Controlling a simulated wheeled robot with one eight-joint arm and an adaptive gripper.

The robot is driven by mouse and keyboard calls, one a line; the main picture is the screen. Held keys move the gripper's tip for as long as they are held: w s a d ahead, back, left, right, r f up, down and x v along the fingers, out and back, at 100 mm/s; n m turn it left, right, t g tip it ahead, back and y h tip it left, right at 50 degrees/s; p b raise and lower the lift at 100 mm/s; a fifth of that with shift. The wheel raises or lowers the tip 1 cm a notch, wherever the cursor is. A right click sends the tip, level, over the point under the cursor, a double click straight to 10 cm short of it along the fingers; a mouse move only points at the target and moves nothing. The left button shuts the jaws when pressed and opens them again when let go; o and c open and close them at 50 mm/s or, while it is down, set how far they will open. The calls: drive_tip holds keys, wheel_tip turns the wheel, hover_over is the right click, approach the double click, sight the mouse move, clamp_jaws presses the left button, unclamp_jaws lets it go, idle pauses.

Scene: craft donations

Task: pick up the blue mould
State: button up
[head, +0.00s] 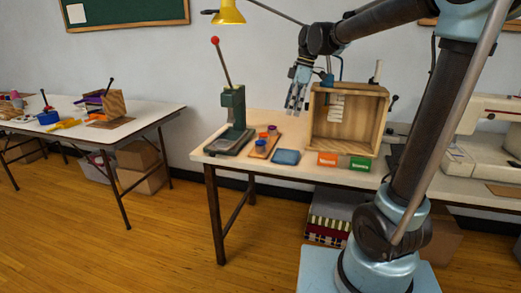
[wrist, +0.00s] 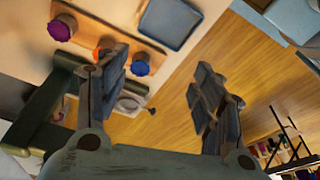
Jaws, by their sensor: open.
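The blue mould (head: 260,146) stands at the front end of a narrow wooden board (head: 254,154) on the near table. My gripper (head: 294,107) is open and empty, above the table to the right of the board. Its spread fingers (wrist: 160,82) also show in the wrist view.
A green press (head: 235,115) with a red-knobbed lever stands left of the board. A blue tray (head: 286,157) lies to its right. An open wooden box (head: 316,125) stands behind orange (head: 327,160) and green (head: 360,164) labels.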

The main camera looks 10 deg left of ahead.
drive_tip(key=w+a+n, duration=0.2)
drive_tip(key=a+n, duration=0.1)
drive_tip(key=a, duration=0.3)
hover_over(261, 144)
drive_tip(key=d, duration=0.2)
drive_tip(key=shift+g, duration=0.4)
drive_tip(key=f, duration=1.1)
drive_tip(key=shift+w, duration=0.4)
drive_tip(key=shift+a+x, duration=0.2)
drive_tip(key=shift+x, duration=1.1)
drive_tip(key=shift+a+x, duration=0.15)
drive_tip(key=shift+x, duration=1.2)
drive_tip(key=shift+r, duration=0.1)
drive_tip(key=c, duration=1.2)
